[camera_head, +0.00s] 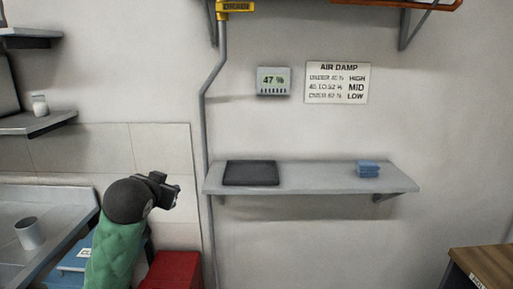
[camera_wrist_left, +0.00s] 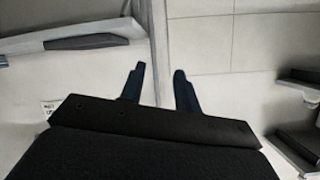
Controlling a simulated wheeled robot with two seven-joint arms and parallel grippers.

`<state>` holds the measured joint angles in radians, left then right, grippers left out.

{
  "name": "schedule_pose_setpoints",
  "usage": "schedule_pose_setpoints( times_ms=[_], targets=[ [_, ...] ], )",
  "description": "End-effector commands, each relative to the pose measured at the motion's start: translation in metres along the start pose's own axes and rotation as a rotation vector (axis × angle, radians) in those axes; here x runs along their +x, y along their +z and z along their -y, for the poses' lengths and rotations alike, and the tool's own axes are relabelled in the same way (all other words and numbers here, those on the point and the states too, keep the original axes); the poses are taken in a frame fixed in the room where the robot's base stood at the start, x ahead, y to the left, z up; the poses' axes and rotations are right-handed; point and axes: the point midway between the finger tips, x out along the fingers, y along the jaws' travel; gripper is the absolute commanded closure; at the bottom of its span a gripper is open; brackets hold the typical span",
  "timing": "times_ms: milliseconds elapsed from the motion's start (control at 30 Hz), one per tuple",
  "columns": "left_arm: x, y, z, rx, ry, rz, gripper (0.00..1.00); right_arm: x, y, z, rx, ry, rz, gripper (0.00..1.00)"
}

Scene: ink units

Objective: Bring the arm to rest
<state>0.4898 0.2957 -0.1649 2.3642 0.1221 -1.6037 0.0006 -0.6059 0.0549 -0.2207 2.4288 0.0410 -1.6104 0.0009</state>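My left arm, in a green sleeve, comes in from the lower left of the head view. Its gripper (camera_head: 172,192) is held up in front of the wall panels, left of the grey shelf and apart from it. In the left wrist view the two dark fingers of the left gripper (camera_wrist_left: 159,71) stand apart with nothing between them. My right arm and gripper are in neither view.
A grey wall shelf (camera_head: 310,179) holds a dark flat pad (camera_head: 251,173) and a folded blue cloth (camera_head: 368,169). A vertical pipe (camera_head: 203,130) runs beside it. Below the arm are a red box (camera_head: 176,271) and a blue box (camera_head: 75,257). A metal cup (camera_head: 30,233) stands on the left counter.

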Motion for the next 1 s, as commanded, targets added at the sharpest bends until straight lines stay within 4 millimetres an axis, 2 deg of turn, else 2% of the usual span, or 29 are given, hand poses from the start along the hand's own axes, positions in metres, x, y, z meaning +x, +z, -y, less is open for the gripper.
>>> schedule_pose_setpoints(
  times_ms=[33, 100, 267, 467, 767, 1000],
  targets=[
    [0.003, 0.022, -0.012, -0.006, 0.013, 0.033, 0.68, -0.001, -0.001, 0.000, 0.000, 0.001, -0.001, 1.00],
    [0.005, 0.047, -0.026, -0.013, 0.024, 0.070, 0.68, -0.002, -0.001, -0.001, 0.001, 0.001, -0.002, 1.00],
    [0.006, 0.105, -0.057, -0.030, 0.057, 0.155, 0.68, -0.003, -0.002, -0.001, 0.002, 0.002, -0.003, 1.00],
    [-0.002, 0.175, -0.097, -0.055, 0.107, 0.261, 0.68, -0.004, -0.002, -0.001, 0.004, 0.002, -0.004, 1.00],
    [-0.031, 0.279, -0.158, -0.099, 0.200, 0.432, 0.68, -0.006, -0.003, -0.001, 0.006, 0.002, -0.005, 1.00],
    [-0.067, 0.359, -0.204, -0.139, 0.269, 0.580, 0.68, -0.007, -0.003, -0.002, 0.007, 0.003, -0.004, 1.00]
  ],
)
